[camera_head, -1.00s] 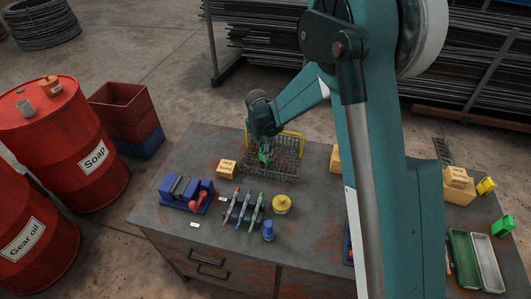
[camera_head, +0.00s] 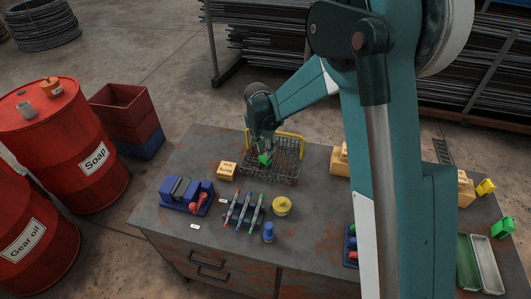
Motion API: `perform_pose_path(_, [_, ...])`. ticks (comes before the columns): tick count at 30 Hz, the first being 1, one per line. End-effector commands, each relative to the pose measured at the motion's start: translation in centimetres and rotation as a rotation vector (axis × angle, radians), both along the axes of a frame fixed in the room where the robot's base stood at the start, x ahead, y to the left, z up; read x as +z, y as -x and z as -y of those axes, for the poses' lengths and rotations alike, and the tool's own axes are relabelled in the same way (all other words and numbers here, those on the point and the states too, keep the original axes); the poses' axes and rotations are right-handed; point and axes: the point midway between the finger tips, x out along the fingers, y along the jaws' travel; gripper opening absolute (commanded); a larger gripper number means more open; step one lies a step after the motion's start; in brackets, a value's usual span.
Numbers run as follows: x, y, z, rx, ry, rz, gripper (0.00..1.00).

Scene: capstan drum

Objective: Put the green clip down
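The green clip (camera_head: 265,161) is small and sits right at the tips of my gripper (camera_head: 265,154). My gripper points down over the wire basket (camera_head: 285,178) with the yellow handle, and it appears shut on the clip. The clip is inside the basket's outline, toward its left half. I cannot tell whether it touches the basket floor. The fingers are small and partly hidden by the gripper body.
A tan box (camera_head: 227,171) stands left of the basket. In front are a blue device (camera_head: 187,195), several pens on a rack, a yellow round object (camera_head: 282,206) and a blue object (camera_head: 268,232). My arm hides part of the right side. Another green object (camera_head: 503,227) lies far right.

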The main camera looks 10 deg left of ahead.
Motion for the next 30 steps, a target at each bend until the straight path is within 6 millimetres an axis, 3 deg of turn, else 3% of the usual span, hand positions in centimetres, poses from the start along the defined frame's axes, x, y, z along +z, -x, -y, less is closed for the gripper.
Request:
perform_pose_path(15, [7.1,1.0,-0.4,0.000,0.000,0.000,0.24])
perform_pose_path(21, [8.2,1.1,-0.5,0.000,0.000,0.000,0.24])
perform_pose_path(30, [8.4,1.2,-0.5,0.000,0.000,0.000,0.24])
